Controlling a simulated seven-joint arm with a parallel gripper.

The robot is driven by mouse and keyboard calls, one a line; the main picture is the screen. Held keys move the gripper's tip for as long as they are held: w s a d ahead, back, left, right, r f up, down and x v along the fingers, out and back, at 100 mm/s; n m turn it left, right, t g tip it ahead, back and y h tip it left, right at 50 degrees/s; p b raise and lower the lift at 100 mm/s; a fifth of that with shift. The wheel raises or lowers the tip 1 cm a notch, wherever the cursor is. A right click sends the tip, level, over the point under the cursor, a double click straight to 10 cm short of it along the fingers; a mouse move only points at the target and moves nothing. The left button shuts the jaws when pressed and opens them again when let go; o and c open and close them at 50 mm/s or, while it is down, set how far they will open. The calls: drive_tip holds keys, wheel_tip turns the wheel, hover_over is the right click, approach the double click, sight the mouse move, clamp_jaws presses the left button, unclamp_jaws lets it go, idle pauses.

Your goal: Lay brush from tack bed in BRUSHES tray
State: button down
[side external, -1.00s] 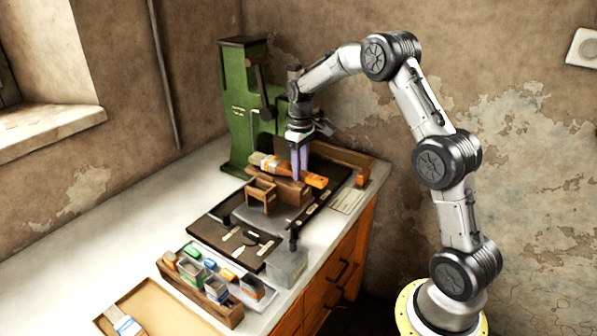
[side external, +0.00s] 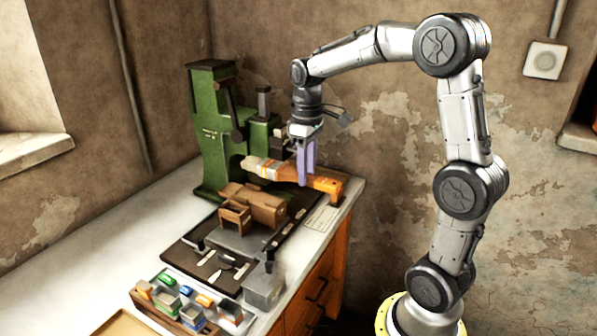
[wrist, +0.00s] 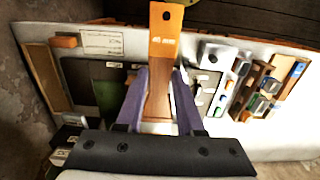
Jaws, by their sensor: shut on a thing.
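The brush (side external: 322,184) has an orange-brown wooden handle and pale bristles that point left in the side view. My gripper (side external: 306,182) is shut on its handle with two purple fingers and holds it roughly level above the brown wooden block (side external: 262,207), apparently the tack bed. In the wrist view the handle (wrist: 164,45) passes between the fingertips (wrist: 161,72), with its holed end at the top. The bristles are hidden there. A tan tray (side external: 122,324), which I take as the BRUSHES tray, is mostly cut off at the bottom of the side view.
The green press (side external: 212,135) stands close behind the brush. The left worktop is clear.

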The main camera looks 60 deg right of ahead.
wheel_tip(320, 180, up, 5)
drive_tip(key=shift+f, duration=0.2)
drive_tip(key=shift+w+a+r, duration=0.2)
drive_tip(key=shift+w+a, duration=0.15)
drive_tip(key=shift+a, duration=0.1)
drive_tip(key=w+a, duration=0.5)
drive_tip(key=a, duration=0.4)
drive_tip(key=w+a, duration=0.5)
drive_tip(key=a, duration=0.3)
drive_tip(key=s+a, duration=0.1)
drive_tip(key=a, duration=2.2)
drive_tip(key=shift+a+f, duration=0.15)
drive_tip(key=shift+f, duration=11.95)
drive_tip(key=shift+s+f, duration=0.15)
